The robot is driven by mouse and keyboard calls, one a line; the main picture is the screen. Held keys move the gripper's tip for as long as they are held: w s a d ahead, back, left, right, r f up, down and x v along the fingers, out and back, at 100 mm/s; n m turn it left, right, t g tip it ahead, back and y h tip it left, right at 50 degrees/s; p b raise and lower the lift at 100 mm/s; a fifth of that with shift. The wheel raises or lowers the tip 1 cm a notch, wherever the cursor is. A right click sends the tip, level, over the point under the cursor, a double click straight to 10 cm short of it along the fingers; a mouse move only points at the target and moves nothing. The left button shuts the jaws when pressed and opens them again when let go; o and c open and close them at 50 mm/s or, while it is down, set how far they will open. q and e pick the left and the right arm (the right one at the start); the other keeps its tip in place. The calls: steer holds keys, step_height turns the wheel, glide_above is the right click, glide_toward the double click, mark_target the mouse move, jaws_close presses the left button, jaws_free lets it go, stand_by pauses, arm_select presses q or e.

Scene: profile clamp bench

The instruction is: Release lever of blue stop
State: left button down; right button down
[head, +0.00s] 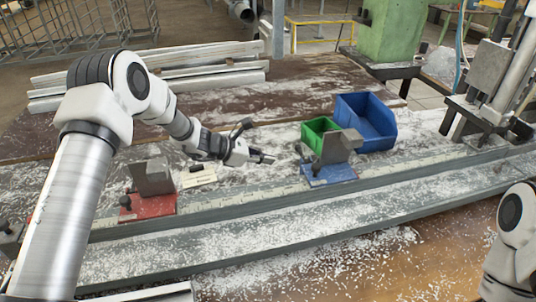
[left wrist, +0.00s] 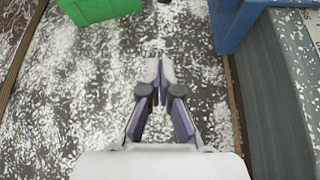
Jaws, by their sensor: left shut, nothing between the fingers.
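The blue stop (head: 328,175) sits on the rail right of centre in the head view, with a grey angled block on its blue base. A small dark lever knob (head: 298,147) shows at its left side. My right gripper is out of view.
A green bin (head: 314,132) and a larger blue bin (head: 372,120) stand behind the blue stop. A red stop (head: 148,207) sits on the rail (head: 250,207) at left. Metal profiles (head: 215,78) lie at the back. White chips cover the bench.

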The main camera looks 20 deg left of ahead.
mark_target(301, 154)
arm_select(q)
steer(key=p+x, duration=0.1)
steer(key=x, duration=0.6)
steer(key=shift+w+d, duration=0.1)
steer(key=shift+d, duration=0.15)
steer(key=r+p, duration=0.1)
steer(key=r, duration=0.1)
steer(key=r+p, duration=0.1)
steer(key=r, duration=0.1)
steer(key=shift+d, duration=0.2)
steer(key=shift+f, duration=0.1)
